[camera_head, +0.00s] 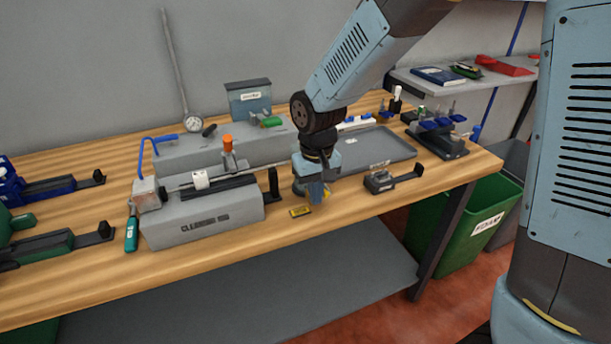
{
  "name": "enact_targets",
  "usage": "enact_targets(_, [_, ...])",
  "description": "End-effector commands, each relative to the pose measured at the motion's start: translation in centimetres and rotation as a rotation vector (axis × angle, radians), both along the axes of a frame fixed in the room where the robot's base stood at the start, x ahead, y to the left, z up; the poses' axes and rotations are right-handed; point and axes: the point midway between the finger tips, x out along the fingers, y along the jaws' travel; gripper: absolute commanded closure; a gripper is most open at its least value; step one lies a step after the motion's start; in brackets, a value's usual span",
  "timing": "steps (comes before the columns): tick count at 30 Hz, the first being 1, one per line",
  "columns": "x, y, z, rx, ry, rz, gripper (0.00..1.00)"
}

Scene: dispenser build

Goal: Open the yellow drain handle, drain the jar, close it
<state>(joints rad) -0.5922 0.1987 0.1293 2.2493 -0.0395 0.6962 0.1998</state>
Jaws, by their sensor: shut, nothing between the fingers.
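My gripper (316,193) points down just above the bench, right of the grey cleaning block. Its fingers look shut and empty.
The grey cleaning block (205,221) stands to the left. A grey tray (385,150) lies behind right, and a small dark fixture (379,182) stands right of the gripper. Green bin (480,215) stands beyond the bench's right end. Bare wood lies along the front edge.

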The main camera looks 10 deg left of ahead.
Motion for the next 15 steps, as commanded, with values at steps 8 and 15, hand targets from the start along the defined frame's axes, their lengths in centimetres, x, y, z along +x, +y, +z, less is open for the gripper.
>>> enact_targets(8, [0.17, -0.06, 0.03, 0.001, -0.001, -0.001, 1.00])
enact_targets(15, [0.80, -0.51, 0.04, 0.001, -0.002, 0.000, 1.00])
